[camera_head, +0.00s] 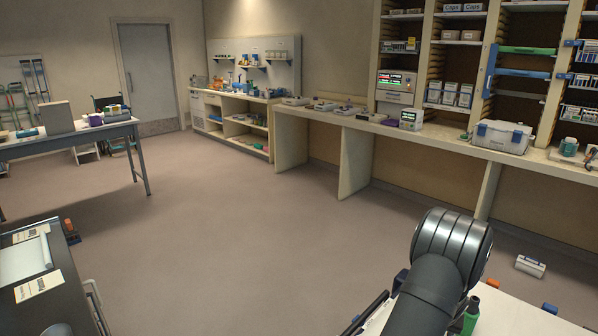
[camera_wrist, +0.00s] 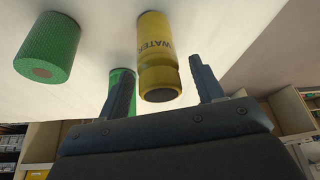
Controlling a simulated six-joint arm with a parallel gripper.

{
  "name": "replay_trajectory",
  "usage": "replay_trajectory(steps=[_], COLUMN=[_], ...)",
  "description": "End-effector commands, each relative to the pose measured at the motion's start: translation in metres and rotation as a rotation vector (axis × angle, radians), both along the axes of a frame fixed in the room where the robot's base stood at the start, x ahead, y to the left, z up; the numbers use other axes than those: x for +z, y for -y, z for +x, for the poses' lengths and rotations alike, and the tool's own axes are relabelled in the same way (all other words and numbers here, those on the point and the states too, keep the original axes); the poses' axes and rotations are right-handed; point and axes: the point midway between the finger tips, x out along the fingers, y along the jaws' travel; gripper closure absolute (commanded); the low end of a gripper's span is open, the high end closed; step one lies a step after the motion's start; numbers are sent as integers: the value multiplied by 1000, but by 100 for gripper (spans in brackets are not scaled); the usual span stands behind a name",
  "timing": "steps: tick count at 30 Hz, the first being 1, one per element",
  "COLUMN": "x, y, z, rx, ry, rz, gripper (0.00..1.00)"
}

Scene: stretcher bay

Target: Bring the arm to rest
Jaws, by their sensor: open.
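In the wrist view my gripper (camera_wrist: 161,66) is open, with its two dark fingers spread apart. A yellow bottle marked WATER (camera_wrist: 158,50) shows between the fingers, with a gap on both sides; how far beyond the fingertips it is, I cannot tell. A green cylinder (camera_wrist: 47,48) stands to the left, clear of the fingers. Another green object (camera_wrist: 121,76) is partly hidden behind the left finger. In the head view my arm reaches in at the lower right and my gripper is out of sight.
A white surface (camera_head: 517,318) lies under the arm in the head view, with a green item (camera_head: 470,316) beside the arm. A long counter (camera_head: 456,146) with shelves runs along the right. A dark bench (camera_head: 62,306) stands at lower left. The middle floor is clear.

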Motion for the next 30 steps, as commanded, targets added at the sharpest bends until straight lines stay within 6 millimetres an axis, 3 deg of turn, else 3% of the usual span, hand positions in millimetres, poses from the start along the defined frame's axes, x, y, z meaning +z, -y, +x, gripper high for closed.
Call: replay_trajectory(steps=[2, 6, 20, 25, 30], x=[14, 20, 20, 9, -23], y=[0, 5, 5, -1, -1], z=[0, -14, -15, -1, -1], rx=[0, -2, 1, 2, -1], ry=[0, -2, -2, -3, -5], rz=[0, 2, 2, 3, 4], gripper=[39, 39, 39, 39, 39])
